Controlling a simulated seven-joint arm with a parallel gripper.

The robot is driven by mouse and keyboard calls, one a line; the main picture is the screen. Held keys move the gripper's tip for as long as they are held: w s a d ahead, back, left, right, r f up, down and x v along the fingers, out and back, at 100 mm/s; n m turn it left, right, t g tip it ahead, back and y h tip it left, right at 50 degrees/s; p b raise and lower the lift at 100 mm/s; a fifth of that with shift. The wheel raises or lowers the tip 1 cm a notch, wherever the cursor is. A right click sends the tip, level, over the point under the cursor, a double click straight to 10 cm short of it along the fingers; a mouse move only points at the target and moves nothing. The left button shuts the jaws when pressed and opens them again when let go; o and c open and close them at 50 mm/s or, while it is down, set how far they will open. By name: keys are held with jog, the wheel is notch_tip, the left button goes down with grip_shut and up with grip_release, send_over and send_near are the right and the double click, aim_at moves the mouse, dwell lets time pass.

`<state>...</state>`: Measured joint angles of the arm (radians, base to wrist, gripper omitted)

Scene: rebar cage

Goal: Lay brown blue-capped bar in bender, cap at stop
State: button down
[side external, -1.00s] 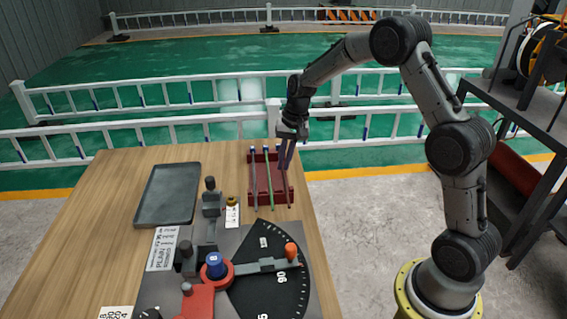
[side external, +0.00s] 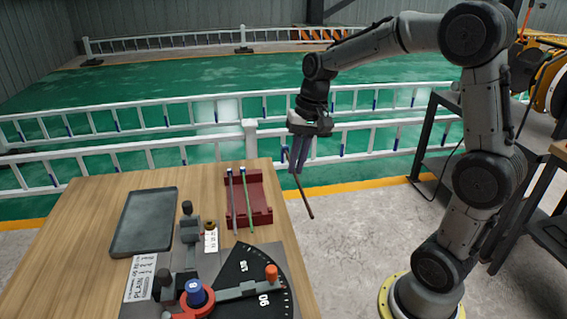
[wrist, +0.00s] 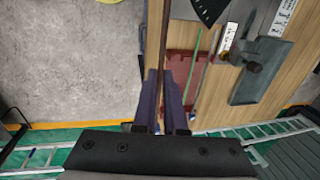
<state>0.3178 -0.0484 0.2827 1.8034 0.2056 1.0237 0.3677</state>
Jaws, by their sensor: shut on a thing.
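My gripper (side external: 299,171) is shut on the brown bar (side external: 305,198) and holds it in the air just off the right edge of the table. The bar is tilted, its lower end down to the right; a small blue cap shows at its upper end beside the fingers. In the wrist view the bar (wrist: 164,40) runs between the fingers (wrist: 161,88). The bender (side external: 245,268) stands at the front of the table, with a dark angle plate, red hub with blue-topped pin (side external: 195,290), and grey lever with orange knob (side external: 271,271). I cannot tell which part is the stop.
A red rack (side external: 260,205) holds a grey bar (side external: 232,205) and a green bar (side external: 248,205), both blue-capped. A grey tray (side external: 145,222) lies at left. An upright grey post (side external: 187,225) stands between tray and rack. White railings run behind the table.

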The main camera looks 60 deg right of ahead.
jog(key=w+a+m, duration=0.3)
jog(key=w+a, duration=0.6)
jog(key=a+f+n, duration=0.1)
jog(key=a+f, duration=0.1)
jog(key=a, duration=0.7)
jog(key=a+f+n, duration=0.2)
jog(key=a, duration=0.8)
jog(key=shift+w, duration=0.25)
jog(key=shift+f, duration=0.1)
jog(key=shift+f, duration=3.55)
jog(key=shift+f, duration=0.2)
